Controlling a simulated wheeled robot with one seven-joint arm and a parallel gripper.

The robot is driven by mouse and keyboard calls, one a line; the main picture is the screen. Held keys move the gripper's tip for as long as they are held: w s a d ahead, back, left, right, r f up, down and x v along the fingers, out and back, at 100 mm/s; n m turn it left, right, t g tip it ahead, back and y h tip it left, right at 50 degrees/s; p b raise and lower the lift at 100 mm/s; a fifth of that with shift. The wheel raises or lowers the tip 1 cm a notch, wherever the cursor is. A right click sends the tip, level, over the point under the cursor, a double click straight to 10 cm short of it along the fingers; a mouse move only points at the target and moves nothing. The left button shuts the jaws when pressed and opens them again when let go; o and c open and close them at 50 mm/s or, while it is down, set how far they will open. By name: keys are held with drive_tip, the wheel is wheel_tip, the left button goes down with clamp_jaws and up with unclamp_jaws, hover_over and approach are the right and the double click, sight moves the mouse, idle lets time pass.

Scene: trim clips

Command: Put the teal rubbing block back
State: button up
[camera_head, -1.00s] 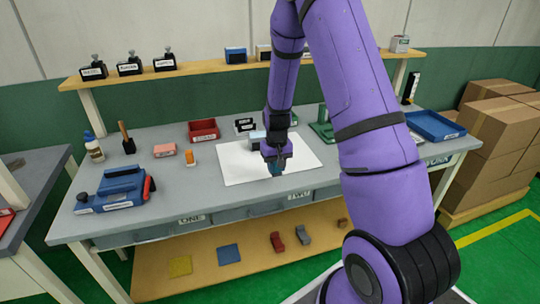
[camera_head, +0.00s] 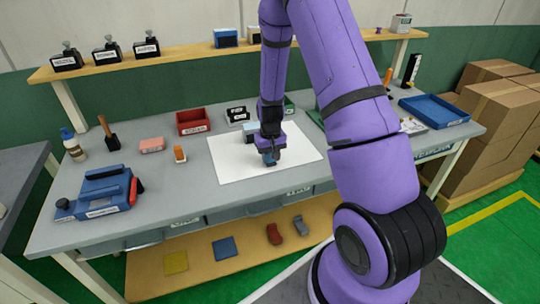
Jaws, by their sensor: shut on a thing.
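The teal rubbing block (camera_head: 270,159) is a small blue-teal piece in the jaws of my gripper (camera_head: 269,151). My gripper points down over the white sheet (camera_head: 230,165) on the grey bench, and is shut on the block. The block is low over the sheet; I cannot tell whether it touches it. A light blue thing (camera_head: 250,127) shows just behind my gripper, partly hidden by it.
A red bin (camera_head: 193,122), a pink block (camera_head: 151,145) and an orange piece (camera_head: 179,154) stand left of the sheet. A blue device (camera_head: 103,194) is at the front left. A blue tray (camera_head: 434,111) is at the right. My arm hides part of the bench's right side.

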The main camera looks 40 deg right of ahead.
drive_tip(key=shift+f, duration=0.15)
drive_tip(key=o, duration=1)
